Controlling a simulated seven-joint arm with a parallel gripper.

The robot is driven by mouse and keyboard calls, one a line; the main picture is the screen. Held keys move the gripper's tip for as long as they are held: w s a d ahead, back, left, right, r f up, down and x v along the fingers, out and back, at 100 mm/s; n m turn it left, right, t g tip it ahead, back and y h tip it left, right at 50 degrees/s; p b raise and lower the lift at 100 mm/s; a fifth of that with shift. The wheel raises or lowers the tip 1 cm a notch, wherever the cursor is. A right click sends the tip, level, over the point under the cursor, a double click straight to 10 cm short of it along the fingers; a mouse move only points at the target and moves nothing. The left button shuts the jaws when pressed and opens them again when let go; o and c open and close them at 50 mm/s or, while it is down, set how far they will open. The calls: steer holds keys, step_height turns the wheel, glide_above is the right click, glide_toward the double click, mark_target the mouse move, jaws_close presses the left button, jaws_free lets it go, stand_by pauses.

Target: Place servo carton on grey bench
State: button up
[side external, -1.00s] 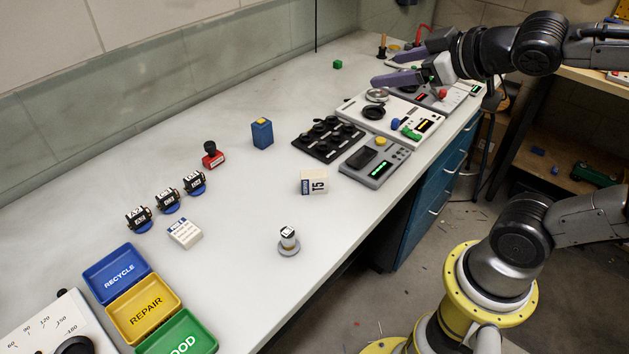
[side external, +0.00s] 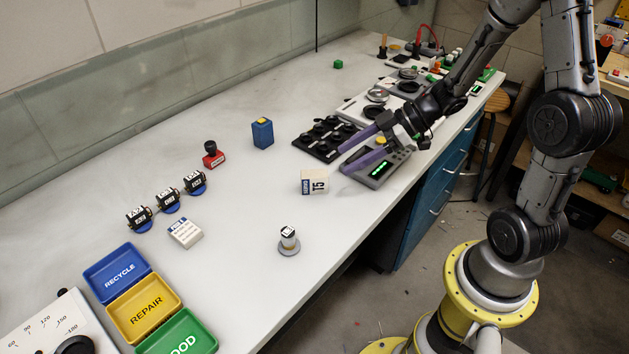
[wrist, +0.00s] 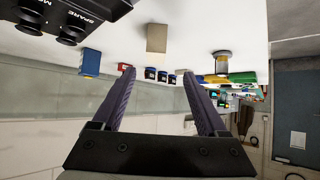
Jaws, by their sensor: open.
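The carton marked 15 (side external: 314,181), white with a blue band, stands upright on the pale grey bench top (side external: 235,225). It also shows in the wrist view as a plain beige block (wrist: 157,38), straight beyond the fingertips. My gripper (side external: 343,158) has two long purple fingers, open and apart, with nothing between them. It is over the grey device with a green display, right of and behind the carton, not touching it. A second white and blue carton (side external: 185,232) lies further left on the bench.
A black multi-socket block (side external: 325,138) and the grey device (side external: 376,165) are beside my gripper. A blue box (side external: 262,133), a red stamp (side external: 212,155), servos on blue stands (side external: 168,200), labelled trays (side external: 145,308) and a round grey stand (side external: 289,242) are on the bench. Bench around the carton is clear.

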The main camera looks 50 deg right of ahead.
mark_target(303, 181)
steer(key=x, duration=0.7)
steer(key=shift+w+a+f, duration=0.15)
steer(key=shift+a, duration=0.05)
steer(key=shift+w+d+x, duration=0.1)
steer(key=shift+w+x, duration=0.05)
steer(key=shift+x, duration=1.2)
steer(key=shift+w+d+x, duration=0.1)
steer(key=shift+w+x, duration=0.1)
steer(key=shift+x, duration=1.15)
jaws_close()
